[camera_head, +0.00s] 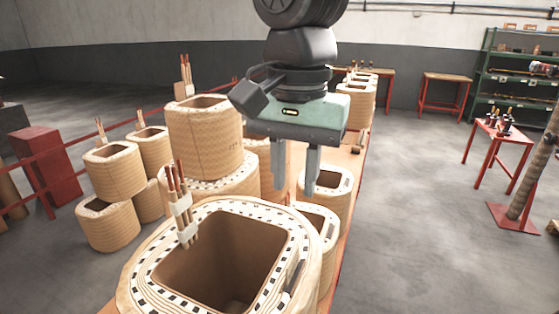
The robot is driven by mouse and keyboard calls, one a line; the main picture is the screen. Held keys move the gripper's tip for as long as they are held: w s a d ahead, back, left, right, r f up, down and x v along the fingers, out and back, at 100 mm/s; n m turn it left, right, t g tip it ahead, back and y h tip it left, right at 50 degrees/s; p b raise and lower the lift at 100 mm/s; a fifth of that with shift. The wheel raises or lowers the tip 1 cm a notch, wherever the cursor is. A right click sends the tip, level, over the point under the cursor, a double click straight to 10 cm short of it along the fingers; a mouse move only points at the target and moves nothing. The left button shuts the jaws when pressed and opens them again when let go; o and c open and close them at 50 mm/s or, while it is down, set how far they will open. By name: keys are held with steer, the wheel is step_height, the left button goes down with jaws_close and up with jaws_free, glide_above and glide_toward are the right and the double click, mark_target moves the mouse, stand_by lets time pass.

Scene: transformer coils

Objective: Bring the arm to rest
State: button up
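My gripper (296,172) hangs at the upper middle of the head camera view, pointing down, with its two grey fingers apart and nothing seen between them. It appears above and behind the large near coil (185,290), a tan wound ring with a rounded square opening and a black-and-white checked rim. Copper leads in a pale wrap (182,213) stand up from that coil's left rim. My gripper shows in front of smaller coils (334,196) on the right side of the table. How far the fingers are from these coils is hard to tell.
Stacked coils (205,135) stand left of my gripper, and several more (112,172) stand farther left by a red railing (75,142). A red-legged table (497,142), a post (535,180) and green shelving (515,72) are at right. The grey floor (415,220) between is clear.

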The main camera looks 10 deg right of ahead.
steer(key=s+d+f+n+b, duration=0.1)
steer(key=s+d+f+n, duration=0.3)
steer(key=s+f+n, duration=0.8)
step_height(320, 180, down, 4)
steer(key=n, duration=0.2)
steer(key=shift+d+n, duration=0.2)
steer(key=shift+n, duration=0.1)
steer(key=shift+r, duration=0.15)
steer(key=shift+c, duration=0.3)
